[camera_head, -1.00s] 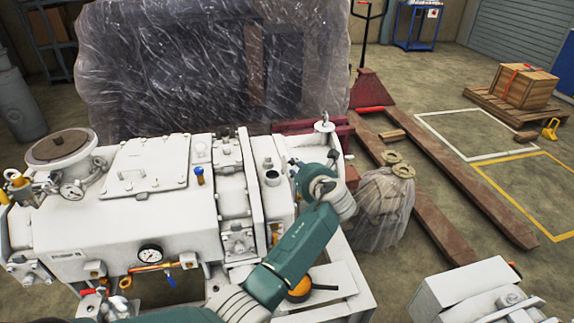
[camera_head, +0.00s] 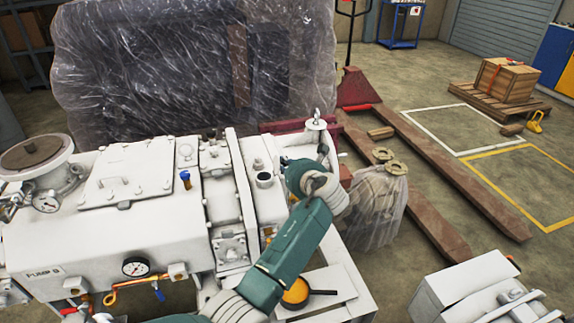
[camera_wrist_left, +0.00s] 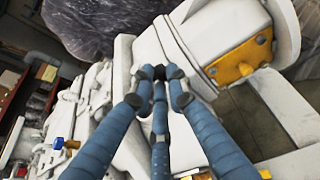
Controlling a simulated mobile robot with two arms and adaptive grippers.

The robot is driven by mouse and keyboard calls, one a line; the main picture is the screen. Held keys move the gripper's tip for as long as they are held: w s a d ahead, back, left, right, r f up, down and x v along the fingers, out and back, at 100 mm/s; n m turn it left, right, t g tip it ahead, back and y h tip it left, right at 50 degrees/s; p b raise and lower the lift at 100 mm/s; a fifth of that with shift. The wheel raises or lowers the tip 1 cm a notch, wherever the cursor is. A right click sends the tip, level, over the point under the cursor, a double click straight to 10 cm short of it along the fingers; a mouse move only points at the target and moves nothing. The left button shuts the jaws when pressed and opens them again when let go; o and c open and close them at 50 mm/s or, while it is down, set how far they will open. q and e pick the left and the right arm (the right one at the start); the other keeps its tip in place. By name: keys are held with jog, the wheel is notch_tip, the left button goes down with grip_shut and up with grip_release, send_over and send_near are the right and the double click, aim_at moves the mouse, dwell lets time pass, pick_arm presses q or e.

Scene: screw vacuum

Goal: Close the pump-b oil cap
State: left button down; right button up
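The white pump (camera_head: 85,250), lettered PUMP B on its front, fills the left of the head view. A short upright neck (camera_head: 264,182) with a dark top stands near its right end; it may be the oil port, but I cannot tell whether a cap sits on it. My left gripper (camera_head: 294,168) is just right of this neck, above the pump's right end, with its fingers partly hidden. In the left wrist view its blue fingers (camera_wrist_left: 159,84) converge around a small black part. I cannot tell whether that is a fingertip or a held cap. My right gripper is not in view.
A blue-topped fitting (camera_head: 185,178) and a pressure gauge (camera_head: 136,267) are on the pump. An orange round item with a black handle (camera_head: 297,291) lies below my left arm. A plastic-wrapped bundle (camera_head: 371,215) and red pallet jack forks (camera_head: 433,166) stand behind to the right.

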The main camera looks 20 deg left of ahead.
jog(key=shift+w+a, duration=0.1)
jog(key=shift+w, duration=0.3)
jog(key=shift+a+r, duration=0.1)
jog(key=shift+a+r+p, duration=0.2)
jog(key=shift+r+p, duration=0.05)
jog(key=shift+p, duration=0.05)
